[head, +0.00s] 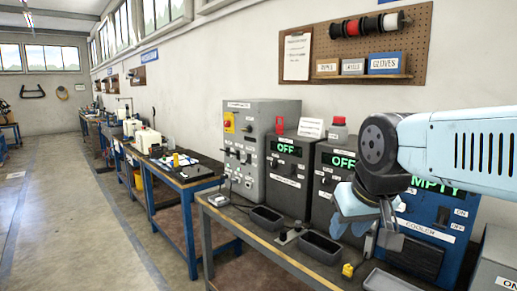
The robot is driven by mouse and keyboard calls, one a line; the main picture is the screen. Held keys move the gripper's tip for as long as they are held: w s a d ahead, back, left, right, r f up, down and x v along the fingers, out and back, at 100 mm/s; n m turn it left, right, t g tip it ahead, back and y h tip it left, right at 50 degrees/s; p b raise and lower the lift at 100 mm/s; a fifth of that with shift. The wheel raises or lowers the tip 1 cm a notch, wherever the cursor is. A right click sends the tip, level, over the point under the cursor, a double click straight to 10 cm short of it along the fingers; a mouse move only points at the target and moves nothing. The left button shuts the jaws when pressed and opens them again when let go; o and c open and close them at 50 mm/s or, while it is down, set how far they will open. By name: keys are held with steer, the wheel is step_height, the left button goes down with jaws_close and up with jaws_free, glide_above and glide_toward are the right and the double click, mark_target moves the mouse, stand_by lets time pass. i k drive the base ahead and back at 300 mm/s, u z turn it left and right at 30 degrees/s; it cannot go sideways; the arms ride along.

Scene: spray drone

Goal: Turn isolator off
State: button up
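A grey control cabinet (268,150) stands on the workbench left of centre. A yellow plate with a red switch (229,121) sits at the upper left of its front; this looks like the isolator. Its handle position is too small to read. Several small switches and labels cover the rest of the front. My gripper (378,246) hangs at the right, in front of the blue cooler unit and well to the right of the grey cabinet. It points downward over the bench. The view does not show clearly whether its fingers are apart or hold anything.
Two dark units reading OFF (289,149) stand beside the cabinet. The blue cooler (436,218) reads EMPTY. Dark trays (321,247), a small yellow item (347,270) and a cable lie along the bench front. A pegboard (415,40) hangs above. The aisle (60,215) at left is clear.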

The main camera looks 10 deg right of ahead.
mark_target(227, 124)
steer(key=z, duration=0.05)
steer(key=k, duration=0.55)
steer(key=u, duration=0.65)
steer(key=i, duration=0.8)
steer(key=u, duration=0.5)
steer(key=i, duration=1.2)
steer(key=z, duration=0.6)
